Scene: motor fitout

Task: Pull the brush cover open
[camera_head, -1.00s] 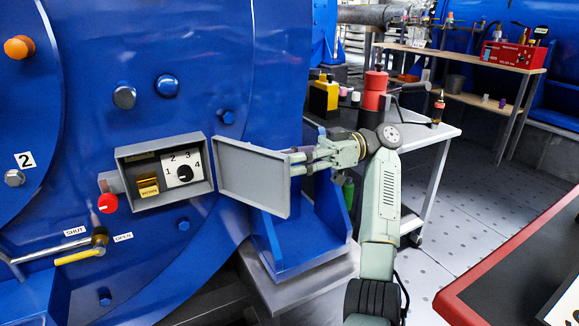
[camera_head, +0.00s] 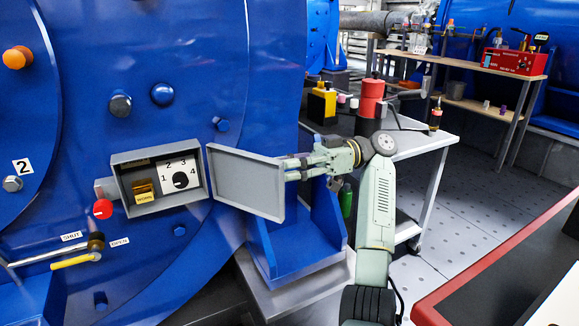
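The brush cover (camera_head: 245,184) is a grey rectangular panel hinged at the right side of a grey box (camera_head: 160,207) on the blue motor. It stands swung open to the right, with its inner face toward the camera. Inside the box are a gold block (camera_head: 144,191) and a white plate with a black dial (camera_head: 180,180) marked 1 to 4. My gripper (camera_head: 290,170) is at the cover's right free edge, its fingers reaching behind it. The cover hides the fingertips, so I cannot tell whether they grip it.
A red knob (camera_head: 103,209) is at the box's left. A workbench (camera_head: 425,143) with a red cylinder stands behind my arm. A red-edged table (camera_head: 470,268) is at lower right.

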